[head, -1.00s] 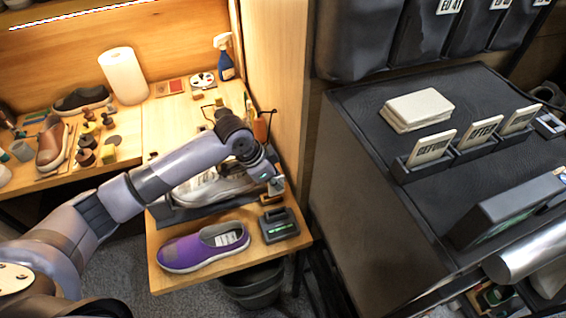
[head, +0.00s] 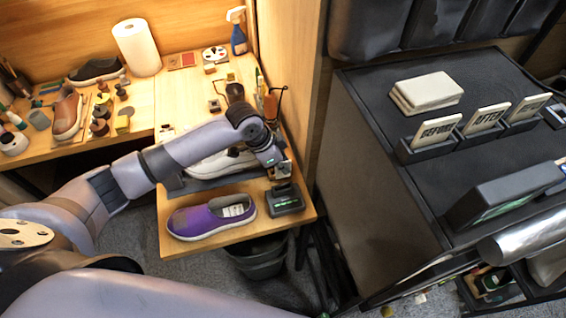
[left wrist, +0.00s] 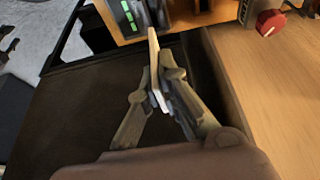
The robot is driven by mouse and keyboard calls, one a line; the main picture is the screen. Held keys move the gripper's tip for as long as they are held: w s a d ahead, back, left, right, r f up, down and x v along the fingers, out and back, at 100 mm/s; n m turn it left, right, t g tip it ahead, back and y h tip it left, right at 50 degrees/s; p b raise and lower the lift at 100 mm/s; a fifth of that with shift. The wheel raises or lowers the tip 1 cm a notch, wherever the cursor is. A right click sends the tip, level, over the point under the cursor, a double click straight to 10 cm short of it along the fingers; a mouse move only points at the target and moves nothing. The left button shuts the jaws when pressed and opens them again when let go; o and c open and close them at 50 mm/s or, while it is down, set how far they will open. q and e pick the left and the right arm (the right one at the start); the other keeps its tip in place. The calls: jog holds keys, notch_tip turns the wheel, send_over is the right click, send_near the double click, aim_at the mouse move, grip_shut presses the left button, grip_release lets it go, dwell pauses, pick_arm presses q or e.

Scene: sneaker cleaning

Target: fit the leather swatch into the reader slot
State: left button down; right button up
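The reader (head: 287,203), a small dark box with a green display, sits at the right front of the wooden bench shelf. It also shows at the top of the left wrist view (left wrist: 126,14). My left gripper (head: 284,172) is just above and behind the reader. In the left wrist view its two fingers (left wrist: 157,85) are closed on the thin tan leather swatch (left wrist: 153,48), seen nearly edge-on. The swatch's far end points at the reader and overlaps it in the picture. I cannot tell whether it is in the slot, which is hidden. My right gripper is out of view.
A purple shoe (head: 212,217) lies left of the reader, with a white sneaker (head: 222,163) behind it. A dark cabinet (head: 385,95) stands to the right, with card holders (head: 437,147) on top. A dark bin (head: 258,262) is under the shelf.

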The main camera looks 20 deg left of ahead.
aim_at(284, 177)
pick_arm(q)
jog(key=shift+f+b, duration=1.15)
jog(key=shift+f, duration=1.35)
jog(key=shift+r+p, duration=0.1)
jog(key=shift+p, duration=0.25)
jog(key=shift+p, duration=0.6)
jog(key=shift+f+b, duration=1.05)
jog(key=shift+f, duration=0.9)
jog(key=c, duration=1.7)
grip_release()
